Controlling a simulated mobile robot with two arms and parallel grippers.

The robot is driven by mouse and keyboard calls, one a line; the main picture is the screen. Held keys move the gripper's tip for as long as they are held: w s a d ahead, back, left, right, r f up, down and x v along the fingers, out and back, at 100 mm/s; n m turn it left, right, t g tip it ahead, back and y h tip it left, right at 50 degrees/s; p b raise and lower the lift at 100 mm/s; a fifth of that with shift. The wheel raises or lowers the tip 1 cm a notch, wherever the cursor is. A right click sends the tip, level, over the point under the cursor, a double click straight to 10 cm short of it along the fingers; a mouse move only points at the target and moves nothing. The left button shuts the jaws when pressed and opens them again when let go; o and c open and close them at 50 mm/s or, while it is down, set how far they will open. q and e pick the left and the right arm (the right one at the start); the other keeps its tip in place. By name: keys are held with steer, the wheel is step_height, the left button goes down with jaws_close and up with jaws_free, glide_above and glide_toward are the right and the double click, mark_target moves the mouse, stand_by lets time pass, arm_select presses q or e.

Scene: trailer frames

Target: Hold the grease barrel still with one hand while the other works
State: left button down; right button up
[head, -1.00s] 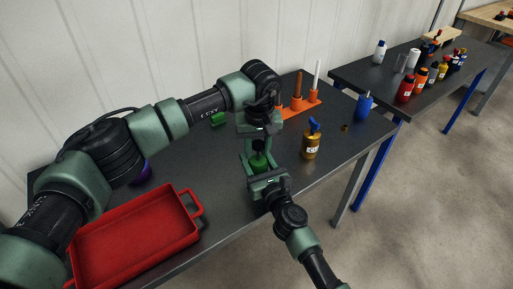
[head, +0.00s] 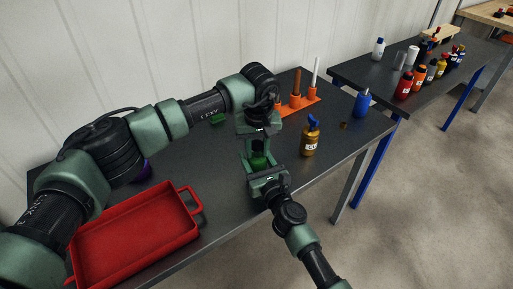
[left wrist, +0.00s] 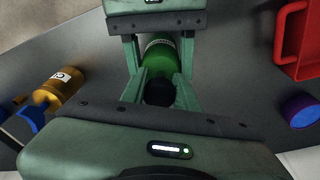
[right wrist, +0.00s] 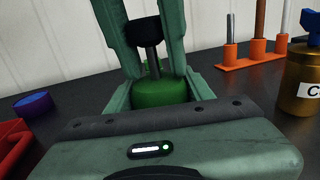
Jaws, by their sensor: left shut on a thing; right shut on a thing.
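The green grease barrel (head: 259,161) stands upright near the table's front edge. It also shows in the left wrist view (left wrist: 161,56) and the right wrist view (right wrist: 160,92). A black knob (right wrist: 143,30) on a thin metal rod (right wrist: 153,60) sticks up from its top. My right gripper (right wrist: 160,88) is shut on the barrel's body from the front side. My left gripper (left wrist: 158,88) reaches down from above and is shut on the black knob. The rod shows bare between knob and barrel. The barrel's base is hidden behind my right gripper.
A red tray (head: 188,238) lies at the left, with a purple cylinder (left wrist: 301,110) near it. A gold bottle (head: 309,146) with a blue top stands right of the barrel. A blue bottle (head: 361,104) and an orange rack (head: 308,103) stand farther back.

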arm_select(q)
steer(key=shift+s+a+f, duration=0.1)
steer(key=shift+a+f, duration=0.15)
steer(key=shift+f, duration=0.25)
steer(key=shift+s+a+f, duration=0.1)
steer(key=shift+a+f, duration=0.15)
steer(key=shift+f, duration=0.4)
steer(key=c, duration=1)
jaws_free()
steer(key=shift+d, duration=0.1)
steer(key=shift+o, duration=0.2)
steer(key=shift+d, duration=0.1)
steer(key=r, duration=0.6)
steer(key=s+d+r, duration=0.1)
steer(key=r, duration=0.3)
steer(key=shift+s+d, duration=0.1)
step_height(320, 180, up, 4)
steer(key=s+m+t, duration=0.1)
steer(key=s+t, duration=0.1)
steer(key=t, duration=0.1)
steer(key=x, duration=1.1)
steer(key=shift+f, duration=0.2)
